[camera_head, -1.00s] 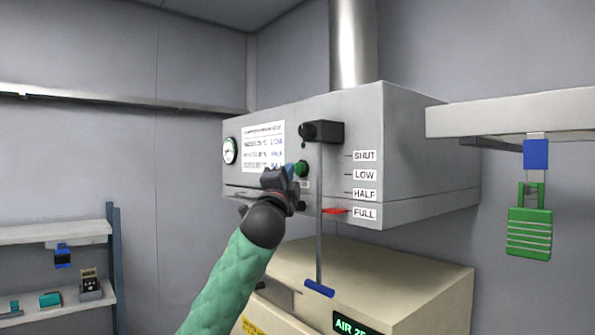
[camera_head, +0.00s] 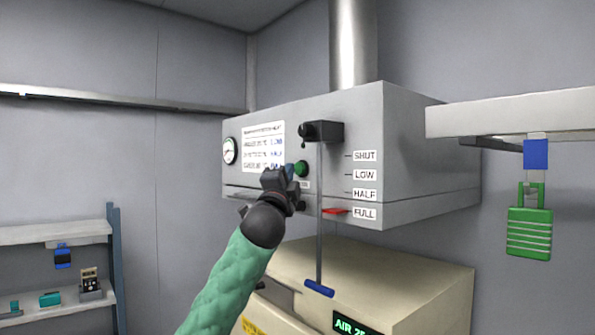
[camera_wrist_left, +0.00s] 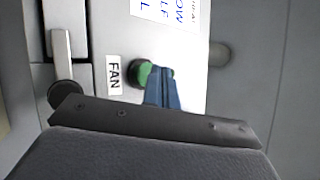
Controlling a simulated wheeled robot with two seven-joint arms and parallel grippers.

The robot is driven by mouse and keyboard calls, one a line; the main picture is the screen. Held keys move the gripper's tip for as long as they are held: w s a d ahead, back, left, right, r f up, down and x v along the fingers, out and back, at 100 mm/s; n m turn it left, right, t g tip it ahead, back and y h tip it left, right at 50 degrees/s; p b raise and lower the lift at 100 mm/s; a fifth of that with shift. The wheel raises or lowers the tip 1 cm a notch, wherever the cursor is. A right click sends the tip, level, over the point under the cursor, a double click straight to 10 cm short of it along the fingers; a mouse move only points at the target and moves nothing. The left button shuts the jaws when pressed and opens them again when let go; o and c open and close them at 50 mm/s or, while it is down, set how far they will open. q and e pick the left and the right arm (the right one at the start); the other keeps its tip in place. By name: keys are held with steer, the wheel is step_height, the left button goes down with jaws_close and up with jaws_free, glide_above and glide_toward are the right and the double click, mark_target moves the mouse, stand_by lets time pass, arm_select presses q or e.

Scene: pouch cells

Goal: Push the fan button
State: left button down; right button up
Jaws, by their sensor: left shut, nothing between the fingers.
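The fan button is a round green button (camera_head: 301,169) on the front of the grey hood box (camera_head: 420,150). It also shows in the left wrist view as a green button (camera_wrist_left: 145,75) in a dark ring, beside a white FAN label (camera_wrist_left: 113,75). My left gripper (camera_head: 290,171) is at the button's left side in the head view. In the left wrist view its blue fingers (camera_wrist_left: 163,85) are closed together and overlap the button's edge. I cannot tell whether the fingertips touch it. My right gripper is not in view.
A black damper block with a hanging rod and blue handle (camera_head: 319,288) is just right of the button. A red pointer (camera_head: 336,211) sits at FULL. A green padlock (camera_head: 529,232) hangs from a shelf at right. A beige cabinet (camera_head: 420,280) stands below.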

arm_select(q)
steer(key=shift+d, duration=0.1)
stand_by(0.6)
steer(key=shift+w+d, duration=0.25)
steer(key=shift+d, duration=0.05)
steer(key=shift+w+d, duration=0.1)
stand_by(0.6)
steer(key=shift+s+a, duration=0.35)
steer(key=shift+a, duration=0.15)
steer(key=s+a, duration=0.3)
steer(key=a, duration=0.2)
steer(key=shift+s, duration=0.25)
stand_by(0.5)
steer(key=shift+d, duration=0.15)
